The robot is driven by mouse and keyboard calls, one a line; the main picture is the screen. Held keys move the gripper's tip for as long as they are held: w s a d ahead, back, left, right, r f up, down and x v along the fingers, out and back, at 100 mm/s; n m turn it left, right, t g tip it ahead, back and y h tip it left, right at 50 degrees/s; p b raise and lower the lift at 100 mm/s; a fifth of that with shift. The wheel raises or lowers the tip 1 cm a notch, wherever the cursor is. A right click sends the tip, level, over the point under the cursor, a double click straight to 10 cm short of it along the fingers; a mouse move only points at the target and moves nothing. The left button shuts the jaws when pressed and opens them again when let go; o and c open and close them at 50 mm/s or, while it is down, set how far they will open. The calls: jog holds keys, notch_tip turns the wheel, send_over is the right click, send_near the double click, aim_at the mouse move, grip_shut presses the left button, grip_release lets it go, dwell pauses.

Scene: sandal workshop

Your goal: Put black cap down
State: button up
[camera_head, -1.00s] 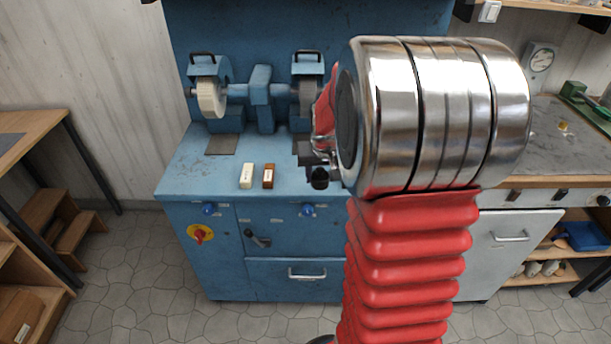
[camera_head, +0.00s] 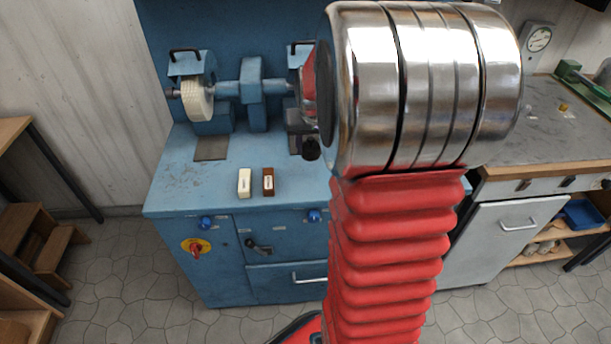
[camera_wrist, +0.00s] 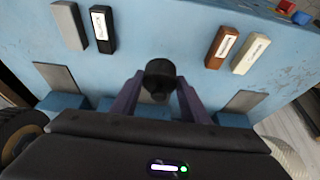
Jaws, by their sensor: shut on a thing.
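The black cap (camera_wrist: 160,70) is a small dark round piece between the two fingers of my gripper (camera_wrist: 160,92) in the wrist view. My gripper is shut on it. In the head view the black cap (camera_head: 311,149) shows just left of my arm, in front of the right grinding wheel unit. It appears over the blue bench top (camera_head: 200,190); I cannot tell whether it touches the surface. Most of my gripper is hidden behind my arm in the head view.
A white bar (camera_head: 244,183) and a brown bar (camera_head: 268,182) lie near the bench's front edge. In the wrist view, a grey bar (camera_wrist: 69,26) and a black bar (camera_wrist: 103,29) lie on the other side. A pale wheel (camera_head: 196,100) stands at the back left.

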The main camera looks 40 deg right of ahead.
jog(key=shift+f, duration=3.15)
jog(key=shift+f, duration=1.9)
jog(key=o, duration=1)
